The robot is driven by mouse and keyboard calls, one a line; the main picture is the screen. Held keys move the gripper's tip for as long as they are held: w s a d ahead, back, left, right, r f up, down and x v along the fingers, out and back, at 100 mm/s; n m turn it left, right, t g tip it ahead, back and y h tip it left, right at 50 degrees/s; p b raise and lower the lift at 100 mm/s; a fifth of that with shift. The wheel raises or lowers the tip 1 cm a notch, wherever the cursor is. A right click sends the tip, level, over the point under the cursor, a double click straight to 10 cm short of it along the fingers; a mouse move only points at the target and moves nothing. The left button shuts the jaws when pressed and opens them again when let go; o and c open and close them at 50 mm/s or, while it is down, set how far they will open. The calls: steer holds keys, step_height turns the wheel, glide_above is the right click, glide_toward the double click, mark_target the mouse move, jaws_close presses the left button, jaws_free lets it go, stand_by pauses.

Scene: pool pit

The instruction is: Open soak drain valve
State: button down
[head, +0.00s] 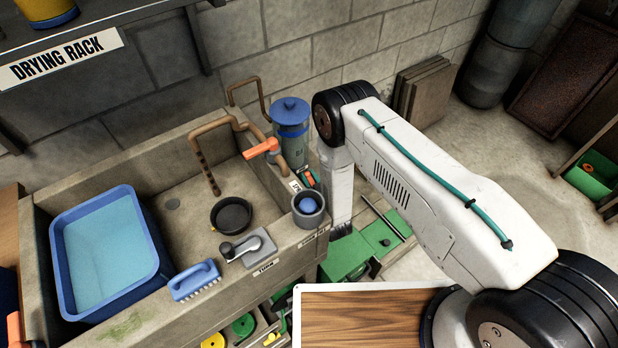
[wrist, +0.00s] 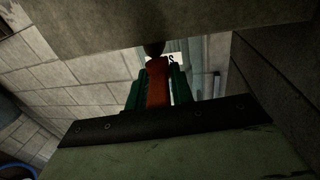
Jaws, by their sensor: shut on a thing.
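My gripper (wrist: 155,90) is shut on an orange-red lever (wrist: 158,80) in the wrist view, with a dark green finger on each side. The lever's far end meets a dark round knob or pivot beside a partly hidden white label. In the head view, teal fingertips and a bit of orange (head: 309,178) show by the right outer side of the grey sink (head: 180,165), beside a small label (head: 295,185). My white arm covers much of that area. The valve body and the lever's exact angle cannot be made out.
A blue tub of water (head: 105,250), black bowl (head: 231,214) and blue brush (head: 194,280) are in or on the sink. A separate orange tap lever (head: 262,148), blue-lidded canister (head: 290,125) and grey cup (head: 308,207) stand close to my arm.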

steer(key=shift+w+d+n+g+y, duration=0.15)
steer(key=shift+n+g+y, duration=0.9)
steer(key=shift+y, duration=0.65)
steer(key=c, duration=1.3)
jaws_free()
steer(key=shift+v, duration=3.95)
